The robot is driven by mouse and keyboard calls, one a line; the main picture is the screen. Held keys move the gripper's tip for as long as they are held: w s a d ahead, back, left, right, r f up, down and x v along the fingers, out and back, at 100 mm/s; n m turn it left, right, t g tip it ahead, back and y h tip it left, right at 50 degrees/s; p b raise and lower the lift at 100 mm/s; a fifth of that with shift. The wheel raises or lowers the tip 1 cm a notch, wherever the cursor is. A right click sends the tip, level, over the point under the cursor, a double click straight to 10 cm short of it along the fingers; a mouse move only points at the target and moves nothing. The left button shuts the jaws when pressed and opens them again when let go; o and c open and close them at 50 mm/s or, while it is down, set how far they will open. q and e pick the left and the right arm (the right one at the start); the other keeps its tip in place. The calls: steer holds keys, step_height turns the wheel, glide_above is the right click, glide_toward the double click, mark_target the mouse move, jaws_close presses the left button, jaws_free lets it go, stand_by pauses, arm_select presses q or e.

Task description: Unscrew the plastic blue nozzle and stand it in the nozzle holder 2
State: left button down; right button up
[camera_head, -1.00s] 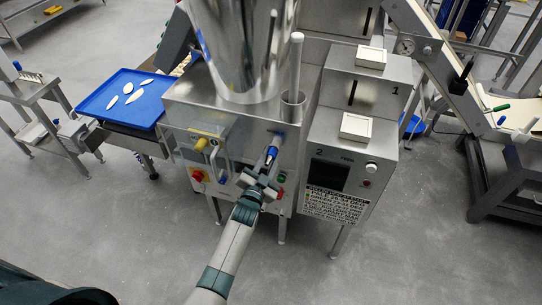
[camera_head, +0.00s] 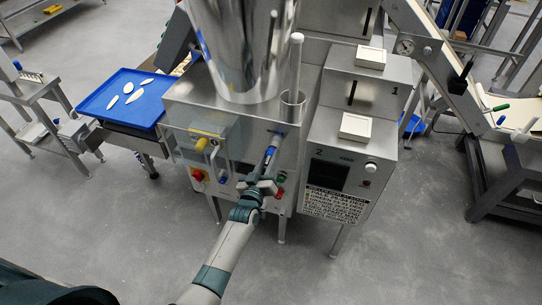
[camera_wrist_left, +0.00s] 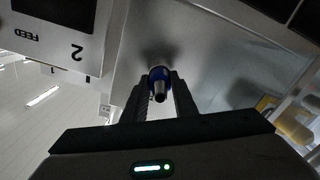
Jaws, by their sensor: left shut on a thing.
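The blue nozzle (camera_head: 270,153) sits at the end of the metal outlet tube on the front of the filling machine. In the left wrist view the nozzle (camera_wrist_left: 159,74) shows as a blue collar with a grey tip, between my two fingers. My left gripper (camera_head: 266,172) is shut on it from the front; its fingers (camera_wrist_left: 160,92) lie on either side of the collar. A white square block (camera_head: 356,127) stands on the lower ledge above the label "2"; I cannot tell whether it is nozzle holder 2. My right gripper is not in view.
A second white block (camera_head: 371,57) stands on the upper ledge by the label "1". A blue tray (camera_head: 90,104) with several pasta pieces is at the left. The floor in front is clear.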

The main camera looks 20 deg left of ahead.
arm_select(q)
steer(key=n+b, duration=0.1)
steer(key=n, duration=0.3)
steer(key=shift+f+n, duration=0.1)
steer(key=shift+n, duration=0.2)
steer(key=n+b, duration=0.1)
steer(key=n, duration=0.2)
steer(key=shift+n, duration=0.4)
steer(key=n, duration=0.3)
steer(key=shift+b, duration=0.3)
